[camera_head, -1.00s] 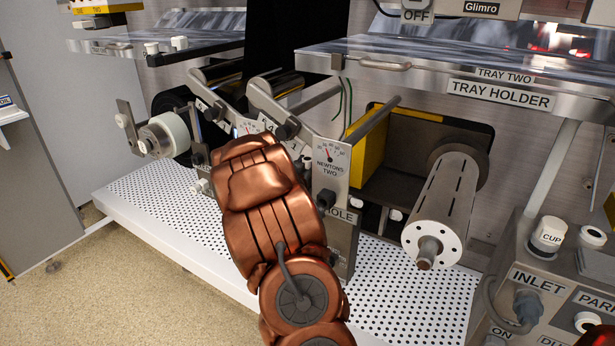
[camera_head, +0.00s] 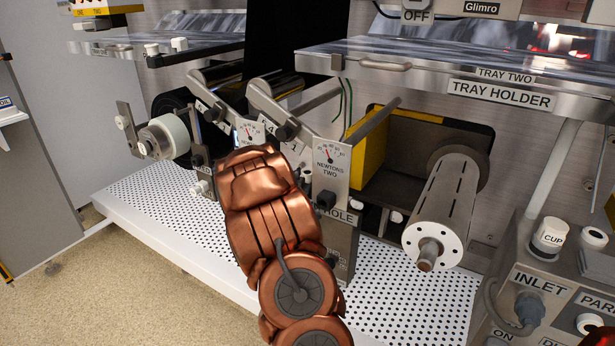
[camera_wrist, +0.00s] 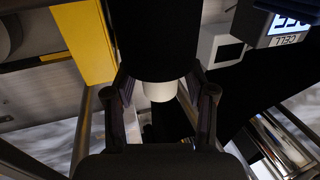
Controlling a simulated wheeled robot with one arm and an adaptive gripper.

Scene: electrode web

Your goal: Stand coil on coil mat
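My gripper (camera_wrist: 158,105) shows in the wrist view with its two fingers apart. A black cylinder (camera_wrist: 155,35) with a pale core or end piece (camera_wrist: 158,91) lies between or just beyond the fingertips. I cannot tell whether the fingers touch it, or whether it is the coil. In the head view my copper arm hides my gripper. A pale roll (camera_head: 163,136) sits on a spindle at the left of the machine, with a dark roll (camera_head: 172,104) behind it. I cannot make out a coil mat in either view.
A slotted metal roller (camera_head: 440,210) sticks out at the right. Tension gauges (camera_head: 329,160) and rods stand close to my arm. The perforated white shelf (camera_head: 150,205) has free room at left. A tray (camera_head: 450,75) overhangs above. A yellow panel (camera_wrist: 84,40) and a display (camera_wrist: 285,28) flank my gripper.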

